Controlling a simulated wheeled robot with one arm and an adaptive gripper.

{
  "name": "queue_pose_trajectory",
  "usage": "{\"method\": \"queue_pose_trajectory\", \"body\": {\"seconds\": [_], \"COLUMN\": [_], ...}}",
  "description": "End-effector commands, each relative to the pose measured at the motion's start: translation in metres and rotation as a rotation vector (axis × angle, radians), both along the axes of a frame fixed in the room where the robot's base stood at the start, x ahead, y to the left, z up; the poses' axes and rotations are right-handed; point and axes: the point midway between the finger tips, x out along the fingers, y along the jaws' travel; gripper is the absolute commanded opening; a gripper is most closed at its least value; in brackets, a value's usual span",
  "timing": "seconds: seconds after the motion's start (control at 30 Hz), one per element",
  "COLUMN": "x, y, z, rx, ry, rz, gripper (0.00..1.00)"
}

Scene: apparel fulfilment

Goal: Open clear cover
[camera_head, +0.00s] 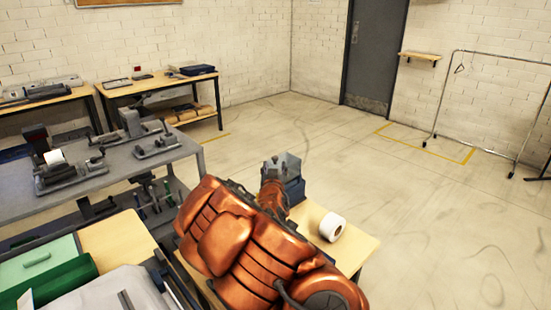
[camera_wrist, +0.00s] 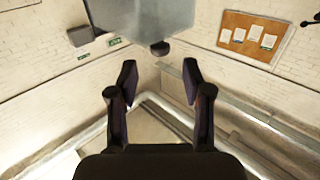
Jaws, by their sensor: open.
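A pale, see-through cover (camera_wrist: 150,18) fills the top middle of the wrist view, with a small dark knob (camera_wrist: 160,48) at its lower edge. I cannot tell the remaining distance.
A white roll (camera_head: 332,227) stands on the wooden table (camera_head: 361,250), right of my arm. A grey bench (camera_head: 190,150) with several small machines is at left. A garment rack (camera_head: 441,95) stands at far right. The floor (camera_head: 400,180) between is clear.

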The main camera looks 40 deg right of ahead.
Motion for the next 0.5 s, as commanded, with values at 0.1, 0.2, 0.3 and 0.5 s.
{"method": "queue_pose_trajectory", "body": {"seconds": [0.1,0.2,0.3,0.5], "x": [0.009,0.018,0.025,0.039], "y": [-0.008,-0.013,-0.02,-0.031], "z": [0.002,0.003,0.002,0.0], "rx": [0.0,-0.001,0.0,0.002], "ry": [0.001,-0.002,-0.001,0.002], "rz": [0.0,0.001,-0.001,-0.001], "gripper": [0.5,0.5,0.5,0.5]}}
